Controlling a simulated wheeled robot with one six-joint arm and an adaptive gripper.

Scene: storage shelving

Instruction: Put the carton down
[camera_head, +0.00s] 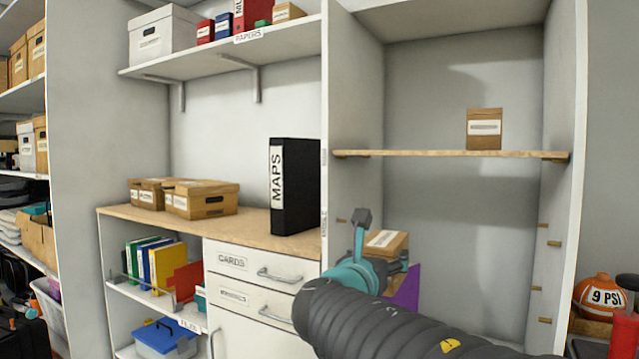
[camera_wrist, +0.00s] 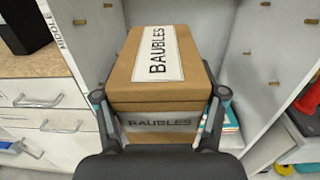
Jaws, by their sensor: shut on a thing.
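A brown carton (camera_wrist: 158,85) with white labels reading BAUBLES sits between the two fingers of my gripper (camera_wrist: 160,97) in the wrist view. The fingers are shut on its left and right sides. In the head view the carton (camera_head: 386,243) shows behind my gripper (camera_head: 372,268), inside the lower part of the tall open cabinet, below its wooden shelf. My arm hides part of it. I cannot tell whether the carton's underside touches anything.
The wooden cabinet shelf (camera_head: 450,154) holds a small brown carton (camera_head: 484,129) and has free room on its left. A black MAPS binder (camera_head: 295,186) stands on the counter (camera_head: 250,219) at left. A purple item (camera_head: 405,290) shows below the held carton. Small pegs line the cabinet walls.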

